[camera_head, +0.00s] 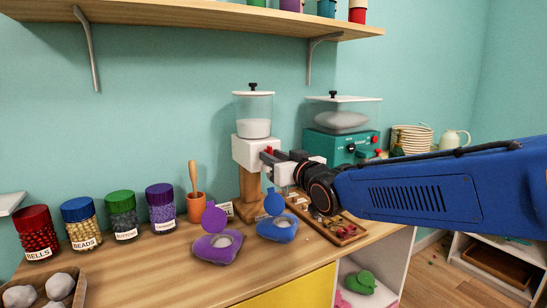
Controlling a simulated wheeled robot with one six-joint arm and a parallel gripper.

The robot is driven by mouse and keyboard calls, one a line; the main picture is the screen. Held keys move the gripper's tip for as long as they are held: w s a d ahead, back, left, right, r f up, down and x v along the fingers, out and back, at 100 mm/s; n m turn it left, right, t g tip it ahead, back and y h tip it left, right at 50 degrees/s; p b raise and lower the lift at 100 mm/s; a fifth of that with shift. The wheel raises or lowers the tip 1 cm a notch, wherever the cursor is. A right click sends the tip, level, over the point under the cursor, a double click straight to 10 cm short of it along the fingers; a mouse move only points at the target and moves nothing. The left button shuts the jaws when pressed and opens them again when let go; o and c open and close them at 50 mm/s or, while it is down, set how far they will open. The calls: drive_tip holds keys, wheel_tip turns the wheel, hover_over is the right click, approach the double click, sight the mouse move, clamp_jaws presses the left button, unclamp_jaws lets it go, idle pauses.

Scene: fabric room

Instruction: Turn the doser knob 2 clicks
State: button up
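The doser (247,154) is a white block on a wooden post, with a clear lidded hopper (253,115) partly filled with white material. A small red part (269,150), which looks like its knob, shows on the block's right side. My gripper (268,157) reaches in from the right with its dark fingertips at this red part. The fingers overlap it in view, so I cannot tell whether they are closed on it. The knob's angle is too small to read. A purple pouch (214,250) and a blue pouch (284,232) with round flaps lie open below.
Labelled jars (121,215) and an orange cup with a pestle (196,206) stand left. A teal machine (330,146) stands behind my arm, with a wooden tray (345,232) below it. A shelf (200,20) hangs above.

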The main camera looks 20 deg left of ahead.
drive_tip(key=shift+s+d, duration=0.1)
drive_tip(key=v, duration=1.7)
drive_tip(key=shift+d, duration=0.1)
idle(0.8)
drive_tip(key=d+f+m+h, duration=0.3)
drive_tip(key=d+f+h, duration=0.3)
drive_tip(key=d, duration=0.8)
drive_tip(key=d+f+m+h, duration=0.35)
drive_tip(key=d+f, duration=0.45)
drive_tip(key=d, duration=0.5)
drive_tip(key=s+d+f+m+g+h, duration=0.1)
drive_tip(key=s+d+f+g+h, duration=0.1)
drive_tip(key=s+d+f, duration=0.4)
drive_tip(key=s+d+f+m+g+h, duration=0.2)
drive_tip(key=s+d+f+g, duration=0.2)
drive_tip(key=s, duration=0.8)
drive_tip(key=d+f, duration=0.2)
drive_tip(key=d, duration=0.2)
drive_tip(key=shift+s+d+f+g, duration=0.25)
drive_tip(key=shift+s+d+g, duration=0.05)
drive_tip(key=shift+d+g, duration=0.1)
